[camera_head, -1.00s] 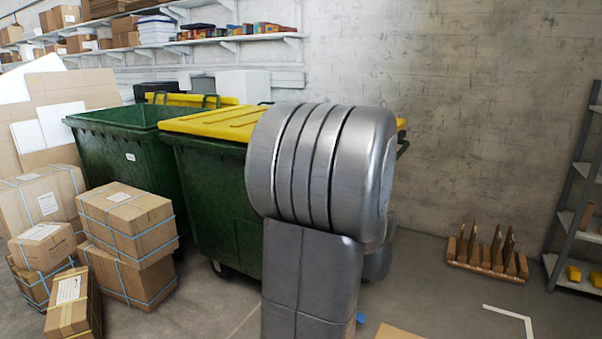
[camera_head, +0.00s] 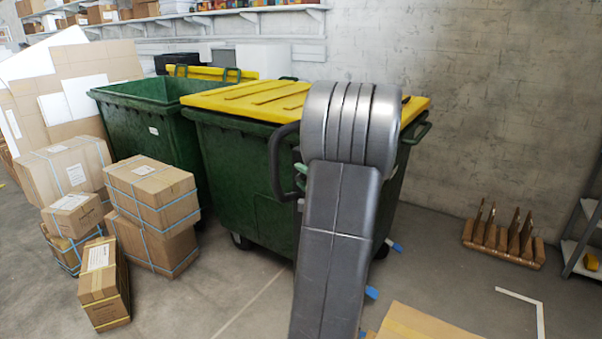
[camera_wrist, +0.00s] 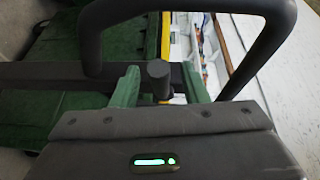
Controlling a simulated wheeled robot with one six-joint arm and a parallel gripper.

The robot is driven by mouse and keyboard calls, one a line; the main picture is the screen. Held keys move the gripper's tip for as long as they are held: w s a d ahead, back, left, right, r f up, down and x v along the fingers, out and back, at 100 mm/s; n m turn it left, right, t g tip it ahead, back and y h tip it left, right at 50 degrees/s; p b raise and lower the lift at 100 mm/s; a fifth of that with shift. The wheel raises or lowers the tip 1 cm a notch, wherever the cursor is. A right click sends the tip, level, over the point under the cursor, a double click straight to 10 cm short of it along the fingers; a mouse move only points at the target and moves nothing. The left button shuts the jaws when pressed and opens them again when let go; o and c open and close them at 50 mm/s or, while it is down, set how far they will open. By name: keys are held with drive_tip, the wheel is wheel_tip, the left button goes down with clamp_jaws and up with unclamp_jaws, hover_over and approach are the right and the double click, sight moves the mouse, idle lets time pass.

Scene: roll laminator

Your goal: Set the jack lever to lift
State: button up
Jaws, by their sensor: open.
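The jack's dark looped handle (camera_head: 277,165) stands upright in front of the yellow-lidded bin in the head view, partly hidden by my arm. In the wrist view the handle (camera_wrist: 92,40) arches across the top. A short dark stub with a rounded end (camera_wrist: 158,72), apparently the jack lever, rises between my fingers. My gripper (camera_wrist: 161,84) is open, with one green finger on each side of the stub and gaps showing. I cannot tell the lever's setting. In the head view only a bit of green finger (camera_head: 301,168) shows beside the handle.
Green bins (camera_head: 245,165) stand behind the handle. Strapped cartons (camera_head: 150,195) are stacked at the left. A wooden rack (camera_head: 503,245) sits by the wall at the right. Flat cardboard (camera_head: 425,323) is at the bottom. Floor between the bins and rack is mostly clear.

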drive_tip(key=shift+w+a, duration=0.35)
drive_tip(key=shift+w, duration=0.2)
clamp_jaws()
drive_tip(key=shift+f, duration=0.2)
